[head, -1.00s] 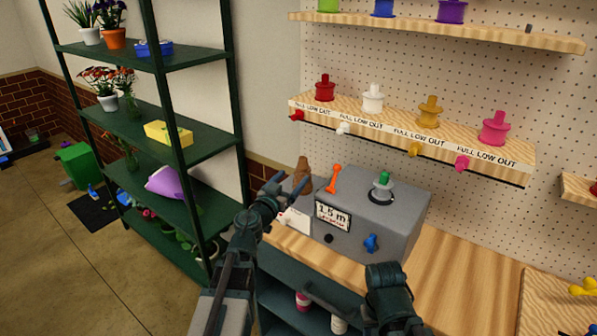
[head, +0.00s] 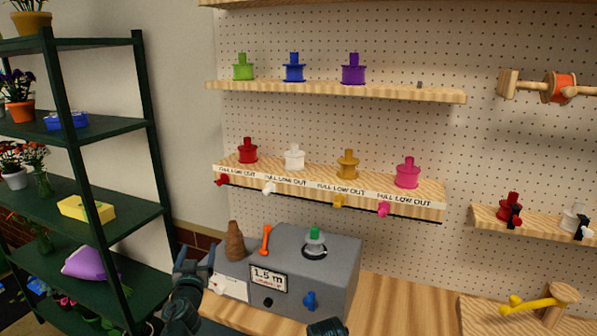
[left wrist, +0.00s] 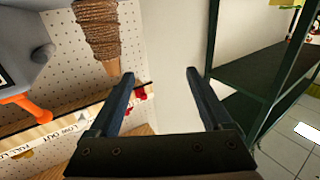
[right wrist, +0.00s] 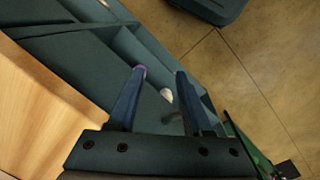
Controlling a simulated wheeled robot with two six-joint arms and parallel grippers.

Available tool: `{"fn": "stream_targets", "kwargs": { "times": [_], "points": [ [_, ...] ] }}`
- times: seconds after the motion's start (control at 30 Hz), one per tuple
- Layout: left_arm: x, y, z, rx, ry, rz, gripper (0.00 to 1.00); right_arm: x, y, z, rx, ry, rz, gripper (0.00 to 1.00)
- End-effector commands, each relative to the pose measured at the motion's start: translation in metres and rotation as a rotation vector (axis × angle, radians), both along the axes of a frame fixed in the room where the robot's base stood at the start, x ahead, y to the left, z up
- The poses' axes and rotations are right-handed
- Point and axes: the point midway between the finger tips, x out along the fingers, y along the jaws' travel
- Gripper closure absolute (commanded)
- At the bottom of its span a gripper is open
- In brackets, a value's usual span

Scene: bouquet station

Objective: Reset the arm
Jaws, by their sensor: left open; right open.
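My left gripper (head: 194,262) is raised at the lower left of the head view, left of the grey machine. In the left wrist view its fingers (left wrist: 158,75) are apart with nothing between them. A brown ribbed cone (left wrist: 100,30) shows beyond them in that view. My right arm shows only as a dark tip at the bottom edge of the head view. In the right wrist view my right gripper (right wrist: 160,72) is open and empty, above the dark shelving under the wooden counter (right wrist: 50,110).
The grey machine (head: 335,262) with a "1.5 m" label stands on the counter. A green shelf rack (head: 100,213) with plants is at left. Pegboard shelves (head: 330,92) hold coloured spools. A yellow-handled wooden device (head: 530,305) sits at right.

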Motion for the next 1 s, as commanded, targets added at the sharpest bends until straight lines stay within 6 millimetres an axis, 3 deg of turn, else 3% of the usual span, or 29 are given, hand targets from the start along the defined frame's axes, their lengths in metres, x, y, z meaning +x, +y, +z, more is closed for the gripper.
{"fn": "stream_targets", "kwargs": {
  "times": [0.1, 0.23, 0.4, 0.5, 0.7, 0.83, 1.0],
  "points": [
    [-0.01, 0.023, -0.03, -0.027, 0.132, 0.196, 0.17, 0.0, 0.0, 0.0, 0.0, 0.0, 0.0, 0.5],
    [-0.033, 0.029, -0.083, -0.065, 0.39, 0.331, 0.17, 0.0, 0.0, 0.0, 0.0, 0.0, 0.0, 0.5],
    [-0.078, -0.005, -0.155, -0.11, 0.8, 0.324, 0.17, 0.0, 0.0, 0.0, 0.0, 0.0, 0.0, 0.5],
    [-0.105, -0.033, -0.184, -0.123, 1.005, 0.253, 0.17, 0.0, 0.0, 0.0, 0.0, 0.0, 0.0, 0.5],
    [-0.159, -0.095, -0.215, -0.137, 1.344, 0.022, 0.17, 0.0, 0.0, 0.0, 0.0, 0.0, 0.0, 0.5],
    [-0.194, -0.135, -0.222, -0.136, 1.524, -0.174, 0.17, 0.0, 0.0, 0.0, 0.0, 0.0, 0.0, 0.5],
    [-0.211, -0.176, -0.22, -0.013, 1.564, -0.224, 0.17, 0.0, 0.0, 0.002, 0.0, 0.0, 0.0, 0.5]
  ]
}}
